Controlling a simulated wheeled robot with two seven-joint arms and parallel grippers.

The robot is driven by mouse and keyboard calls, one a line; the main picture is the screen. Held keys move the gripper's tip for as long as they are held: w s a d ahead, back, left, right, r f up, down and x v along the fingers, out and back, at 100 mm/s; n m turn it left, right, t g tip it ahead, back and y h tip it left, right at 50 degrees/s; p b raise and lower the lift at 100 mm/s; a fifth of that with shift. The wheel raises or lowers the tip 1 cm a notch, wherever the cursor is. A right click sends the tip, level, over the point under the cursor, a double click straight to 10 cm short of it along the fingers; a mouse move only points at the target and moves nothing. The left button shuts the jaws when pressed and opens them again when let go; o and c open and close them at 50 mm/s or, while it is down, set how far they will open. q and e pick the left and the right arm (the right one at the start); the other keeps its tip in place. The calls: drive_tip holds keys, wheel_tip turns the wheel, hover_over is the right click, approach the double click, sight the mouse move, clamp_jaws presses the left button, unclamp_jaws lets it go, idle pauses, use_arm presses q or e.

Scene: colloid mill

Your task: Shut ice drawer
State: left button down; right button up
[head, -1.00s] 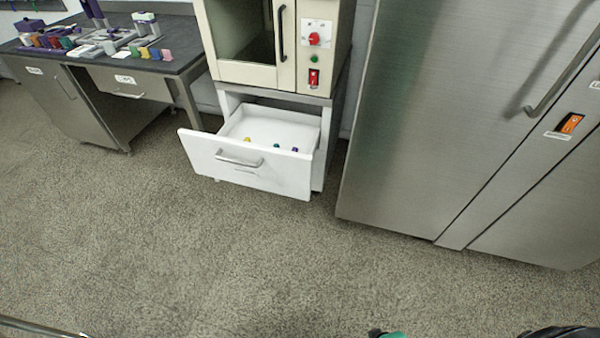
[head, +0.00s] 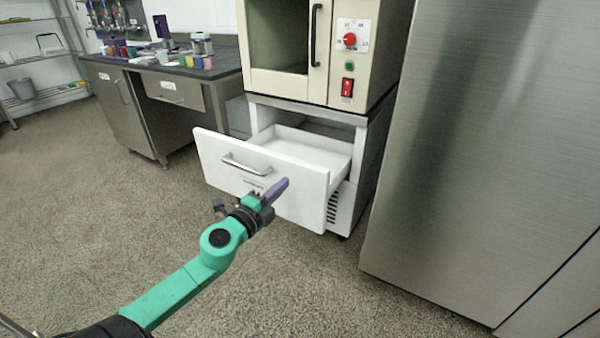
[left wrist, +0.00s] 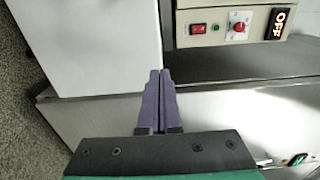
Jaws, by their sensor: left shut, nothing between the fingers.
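The ice drawer (head: 285,180) is white with a grey bar handle (head: 247,166). It stands pulled out of its white cabinet (head: 345,205) under the cream oven. My left gripper (head: 278,191) has purple fingers, shut with nothing between them. In the head view it overlaps the right half of the drawer front, below and right of the handle; I cannot tell whether it touches. In the left wrist view the fingers (left wrist: 158,85) lie together, and a white panel (left wrist: 90,40) fills the upper left. The part of the drawer front behind my gripper is hidden. My right gripper is not in view.
The cream oven (head: 385,45) with a red knob and switch stands on the cabinet. A tall steel fridge (head: 470,150) stands close on the right. A workbench (head: 180,90) with small coloured items is at the left. The floor (head: 90,220) in front is clear.

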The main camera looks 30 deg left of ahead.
sight(302, 166)
use_arm(q)
drive_tip(key=w, duration=0.7)
drive_tip(key=shift+w+a, duration=0.15)
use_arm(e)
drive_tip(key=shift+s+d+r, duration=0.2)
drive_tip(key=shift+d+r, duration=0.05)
